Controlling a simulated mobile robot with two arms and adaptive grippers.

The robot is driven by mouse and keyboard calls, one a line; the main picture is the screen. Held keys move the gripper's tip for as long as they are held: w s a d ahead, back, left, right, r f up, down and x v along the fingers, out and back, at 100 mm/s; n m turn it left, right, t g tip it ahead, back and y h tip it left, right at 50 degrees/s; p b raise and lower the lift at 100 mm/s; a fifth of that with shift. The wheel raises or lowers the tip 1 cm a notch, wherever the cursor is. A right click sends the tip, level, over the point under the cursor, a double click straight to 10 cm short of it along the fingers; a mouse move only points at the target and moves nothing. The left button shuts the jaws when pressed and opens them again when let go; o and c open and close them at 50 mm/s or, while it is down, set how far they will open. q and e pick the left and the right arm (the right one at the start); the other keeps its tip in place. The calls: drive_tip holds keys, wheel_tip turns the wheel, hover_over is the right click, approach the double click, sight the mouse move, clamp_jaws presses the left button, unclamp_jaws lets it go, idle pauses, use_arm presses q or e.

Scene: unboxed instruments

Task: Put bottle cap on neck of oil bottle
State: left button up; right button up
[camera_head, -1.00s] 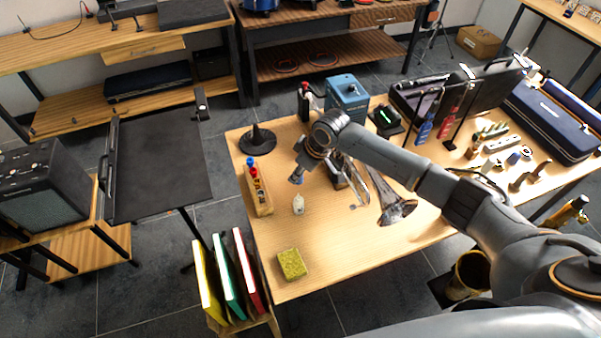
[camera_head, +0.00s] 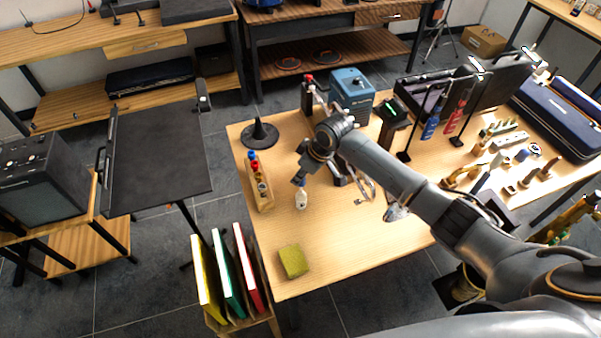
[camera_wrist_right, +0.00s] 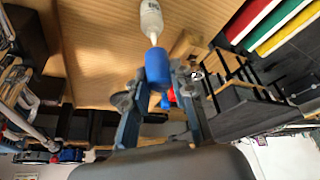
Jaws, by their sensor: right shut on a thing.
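The small white oil bottle (camera_head: 301,201) stands upright on the wooden table. It also shows at the top of the right wrist view (camera_wrist_right: 151,18), with its narrow neck pointing toward the cap. My right gripper (camera_head: 299,181) is directly above the bottle, pointing down. In the right wrist view its fingers (camera_wrist_right: 158,85) are shut on the blue bottle cap (camera_wrist_right: 157,66). The cap's far end is at or very near the tip of the neck; whether they touch I cannot tell. In the head view the cap is mostly hidden by the fingers. My left gripper is not in view.
A wooden rack with small bottles (camera_head: 265,199) stands left of the oil bottle, and a black cone-shaped stand (camera_head: 260,136) is behind it. A yellow-green sponge (camera_head: 293,261) lies in front. The table between sponge and bottle is clear. Instruments crowd the right side.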

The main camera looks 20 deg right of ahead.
sight(302, 186)
drive_tip(key=shift+f+b, duration=1.3)
drive_tip(key=shift+f, duration=0.15)
drive_tip(key=shift+f+b, duration=0.45)
drive_tip(key=shift+f, duration=0.55)
drive_tip(key=shift+f, duration=0.45)
drive_tip(key=o, duration=0.8)
drive_tip(key=shift+d+r, duration=0.1)
drive_tip(key=shift+r, duration=0.05)
drive_tip(key=v, duration=1.1)
drive_tip(key=shift+s+d+r, duration=0.1)
drive_tip(key=shift+r, duration=0.2)
drive_tip(key=shift+f, duration=0.1)
